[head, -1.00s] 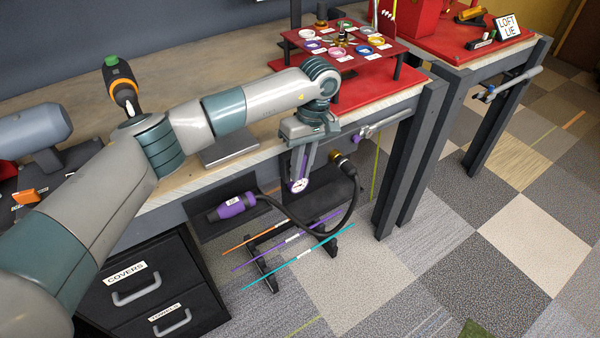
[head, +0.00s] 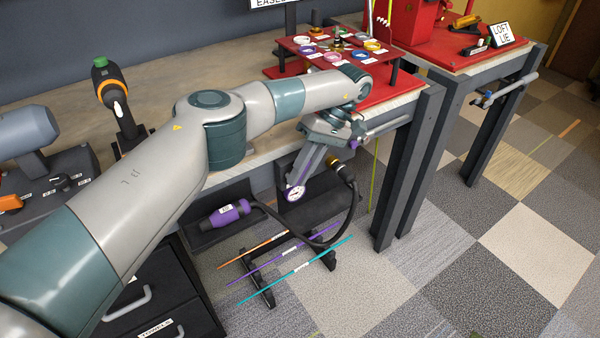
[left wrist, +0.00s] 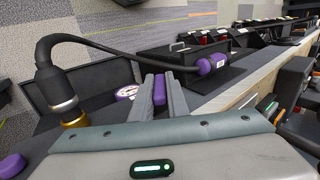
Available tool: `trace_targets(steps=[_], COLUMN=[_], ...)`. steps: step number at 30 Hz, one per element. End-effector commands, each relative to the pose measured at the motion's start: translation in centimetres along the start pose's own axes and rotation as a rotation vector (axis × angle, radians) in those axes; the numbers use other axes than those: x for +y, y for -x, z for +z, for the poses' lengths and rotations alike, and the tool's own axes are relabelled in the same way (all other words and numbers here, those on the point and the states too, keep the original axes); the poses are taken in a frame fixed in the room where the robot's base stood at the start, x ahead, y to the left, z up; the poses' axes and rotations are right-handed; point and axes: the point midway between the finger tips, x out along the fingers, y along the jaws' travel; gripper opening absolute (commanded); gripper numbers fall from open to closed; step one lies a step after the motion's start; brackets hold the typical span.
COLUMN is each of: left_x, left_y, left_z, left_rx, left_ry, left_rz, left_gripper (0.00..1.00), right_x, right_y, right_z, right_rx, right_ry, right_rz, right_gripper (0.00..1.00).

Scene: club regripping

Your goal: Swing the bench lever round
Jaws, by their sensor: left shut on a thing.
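My left gripper (head: 303,178) reaches down in front of the bench's front edge, its fingers slanting down to the left. It is shut on a narrow purple grip (left wrist: 159,89), which shows between the two fingers in the left wrist view. The grip looks like the bench lever's handle, but my gripper hides how it joins the bench. A round white dial (head: 295,193) is close by the fingertips and also shows beside them in the left wrist view (left wrist: 127,92). A silver bar with purple parts (head: 385,130) sits at the bench edge, right of my gripper. My right gripper is out of view.
A black hose (head: 350,205) loops close to the right of my fingers, from a brass fitting (head: 339,166) to a purple-handled tool (head: 229,212). Coloured shafts (head: 285,268) lie on a low rack below. The red tray stand (head: 330,50) is behind the wrist. Open floor lies right.

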Motion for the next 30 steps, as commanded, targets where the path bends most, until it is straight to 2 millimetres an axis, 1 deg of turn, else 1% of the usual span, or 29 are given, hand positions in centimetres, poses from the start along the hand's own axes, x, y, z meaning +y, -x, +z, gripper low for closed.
trace_targets(steps=[19,20,21,22,30], left_x=[0.07,0.06,0.07,0.07,0.08], left_y=[0.03,0.03,0.02,0.02,0.02], left_z=[-0.09,-0.09,-0.09,-0.08,-0.03], left_rx=[0.001,0.001,0.001,0.001,0.000], left_ry=[0.001,0.001,0.001,0.001,0.000], left_rz=[-0.032,-0.032,-0.032,-0.032,-0.032], left_gripper=[0.00,0.19,0.28,0.33,0.33], right_x=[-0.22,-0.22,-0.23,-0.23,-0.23], right_y=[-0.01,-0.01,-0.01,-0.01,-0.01], right_z=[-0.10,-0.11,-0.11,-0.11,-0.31], right_rx=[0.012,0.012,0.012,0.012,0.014], right_ry=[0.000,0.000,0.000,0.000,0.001], right_rz=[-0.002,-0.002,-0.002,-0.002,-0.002], right_gripper=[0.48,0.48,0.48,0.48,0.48])
